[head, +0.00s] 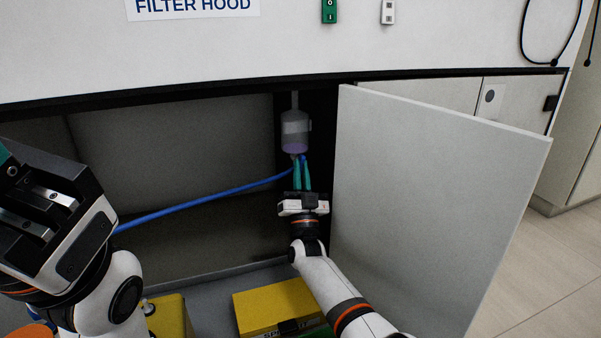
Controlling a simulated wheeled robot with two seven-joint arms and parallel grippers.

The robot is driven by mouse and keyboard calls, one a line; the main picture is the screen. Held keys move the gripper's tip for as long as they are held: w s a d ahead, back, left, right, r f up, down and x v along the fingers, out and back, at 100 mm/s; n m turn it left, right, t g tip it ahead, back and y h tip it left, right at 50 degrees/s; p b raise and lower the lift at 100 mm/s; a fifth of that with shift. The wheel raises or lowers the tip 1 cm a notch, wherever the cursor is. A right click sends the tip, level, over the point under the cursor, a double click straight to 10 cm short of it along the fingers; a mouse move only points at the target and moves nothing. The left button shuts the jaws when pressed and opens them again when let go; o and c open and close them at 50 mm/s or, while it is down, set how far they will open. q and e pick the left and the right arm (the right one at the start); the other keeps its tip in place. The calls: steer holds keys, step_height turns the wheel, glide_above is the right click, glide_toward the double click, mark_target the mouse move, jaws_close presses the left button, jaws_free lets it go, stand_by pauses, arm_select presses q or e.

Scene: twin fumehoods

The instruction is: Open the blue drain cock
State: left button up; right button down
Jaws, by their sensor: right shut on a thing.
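The blue drain cock (303,157) sits under a small translucent container (295,131) inside the open cabinet; only a little of it shows between my fingers. A blue hose (205,198) runs from it down to the left. My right gripper (300,162) reaches up into the cabinet, its green fingers shut at the cock, just below the container. How far the cock is turned cannot be told. My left gripper (22,190) is at the left edge, in front of the cabinet, away from the cock; its fingertips are mostly out of view.
An open grey cabinet door (430,200) stands just right of my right arm. A yellow box (277,305) and another yellow container (170,317) stand on the cabinet floor below. The filter hood front (200,50) overhangs above. The cabinet's middle left is free apart from the hose.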

steer(key=c, duration=1.5)
jaws_free()
steer(key=p+v, duration=0.4)
steer(key=v, duration=0.3)
steer(key=shift+s+f+p, duration=0.2)
steer(key=shift+p, duration=0.1)
